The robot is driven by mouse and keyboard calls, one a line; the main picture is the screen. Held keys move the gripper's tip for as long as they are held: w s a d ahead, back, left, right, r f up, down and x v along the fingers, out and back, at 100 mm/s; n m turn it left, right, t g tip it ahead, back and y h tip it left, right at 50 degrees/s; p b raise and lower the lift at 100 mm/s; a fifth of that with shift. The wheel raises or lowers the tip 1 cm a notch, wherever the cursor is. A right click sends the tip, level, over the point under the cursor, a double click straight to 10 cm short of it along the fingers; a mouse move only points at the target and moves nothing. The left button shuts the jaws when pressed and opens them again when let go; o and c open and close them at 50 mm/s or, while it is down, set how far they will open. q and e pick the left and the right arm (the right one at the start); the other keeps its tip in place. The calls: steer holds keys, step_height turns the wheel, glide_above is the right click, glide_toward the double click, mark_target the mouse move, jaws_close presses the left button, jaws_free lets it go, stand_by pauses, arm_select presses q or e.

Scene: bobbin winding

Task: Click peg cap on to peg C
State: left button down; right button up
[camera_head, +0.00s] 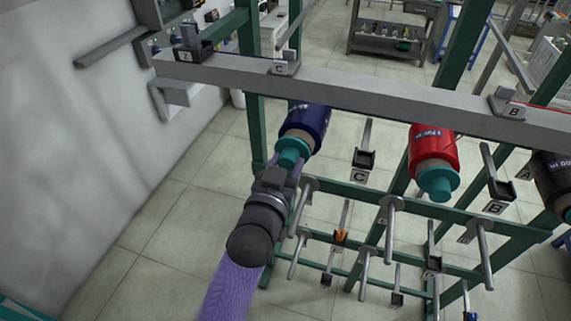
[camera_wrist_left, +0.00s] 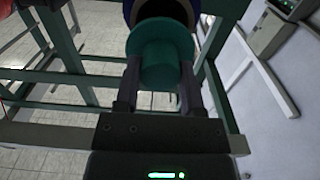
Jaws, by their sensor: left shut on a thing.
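My left gripper (camera_head: 286,166) is shut on a teal peg cap (camera_head: 292,152). In the left wrist view the left gripper (camera_wrist_left: 160,78) has one finger on each side of the peg cap (camera_wrist_left: 163,58), whose wide flange faces away from the palm. The cap is at the near end of a dark blue bobbin (camera_head: 306,126), below the upper rail's C label (camera_head: 280,67). The bobbin's dark hollow end (camera_wrist_left: 163,9) shows just beyond the cap. The peg inside is hidden, and I cannot tell whether the cap is seated. My right gripper is out of view.
A red bobbin (camera_head: 433,146) with a teal cap (camera_head: 437,184) hangs to the right, and a dark bobbin (camera_head: 553,174) at the right edge. The grey rail (camera_head: 380,98) runs above. Several bare metal pegs (camera_head: 390,216) project below. A white wall (camera_head: 90,140) stands left.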

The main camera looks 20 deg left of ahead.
arm_select(q)
steer(key=shift+w, duration=0.25)
steer(key=shift+c, duration=0.5)
jaws_free()
steer(key=shift+s, duration=0.1)
steer(key=s, duration=0.9)
steer(key=shift+s+a, duration=0.15)
steer(key=shift+s, duration=0.2)
